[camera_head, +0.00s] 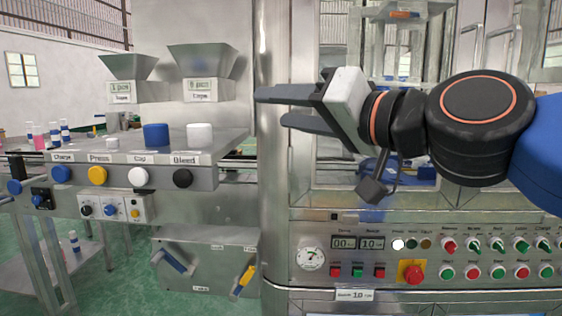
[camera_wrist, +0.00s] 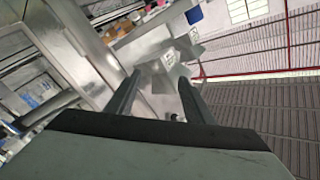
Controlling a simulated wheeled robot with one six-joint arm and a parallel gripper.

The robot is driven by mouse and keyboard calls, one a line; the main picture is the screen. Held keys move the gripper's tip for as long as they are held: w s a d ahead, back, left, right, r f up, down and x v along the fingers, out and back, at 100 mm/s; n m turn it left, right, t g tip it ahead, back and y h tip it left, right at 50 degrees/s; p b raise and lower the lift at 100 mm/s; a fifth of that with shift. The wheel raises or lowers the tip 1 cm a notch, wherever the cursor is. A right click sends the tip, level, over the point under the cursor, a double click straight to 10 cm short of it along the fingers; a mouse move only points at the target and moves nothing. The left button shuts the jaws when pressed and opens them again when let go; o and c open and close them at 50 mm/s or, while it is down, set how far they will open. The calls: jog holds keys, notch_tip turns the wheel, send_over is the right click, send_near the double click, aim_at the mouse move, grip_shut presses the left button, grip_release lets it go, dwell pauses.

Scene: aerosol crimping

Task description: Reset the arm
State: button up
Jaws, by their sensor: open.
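My gripper (camera_head: 272,107) is open and empty, its two dark fingers pointing left in the head view, in front of the steel column. My arm reaches in from the right edge, with a black wrist and an orange-ringed joint. In the wrist view the two fingers of my gripper (camera_wrist: 165,82) stand apart with nothing between them. The crimping machine (camera_head: 420,228) stands behind and below the arm, and part of its window is hidden by the arm.
A steel shelf panel (camera_head: 130,176) with blue, yellow, white and black buttons juts out at left. Two hoppers (camera_head: 128,67) (camera_head: 202,62) hang above it. A blue cap (camera_head: 156,135) and a white cap (camera_head: 199,136) stand on it. A red stop button (camera_head: 412,272) is on the machine.

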jog(key=d+f+g+h, duration=0.1)
jog(key=d+f+h, duration=0.1)
jog(key=d+f, duration=0.5)
jog(key=d+f+g+h, duration=0.1)
jog(key=d+f+h, duration=0.15)
jog(key=f, duration=0.85)
jog(key=d+f+g+h, duration=0.2)
jog(key=d+f+h, duration=0.15)
jog(key=f, duration=0.55)
jog(key=s+d+f+m+g+h, duration=0.1)
jog(key=s+d+f+g+h, duration=0.1)
jog(key=s+d+f, duration=0.2)
jog(key=s+d+f+g+h, duration=0.2)
jog(key=s+d+f, duration=0.3)
jog(key=d+f, duration=0.6)
notch_tip(320, 180, down, 3)
jog(key=shift+d+r+m+h, duration=0.2)
jog(key=shift+m+h, duration=0.2)
jog(key=shift+h, duration=0.1)
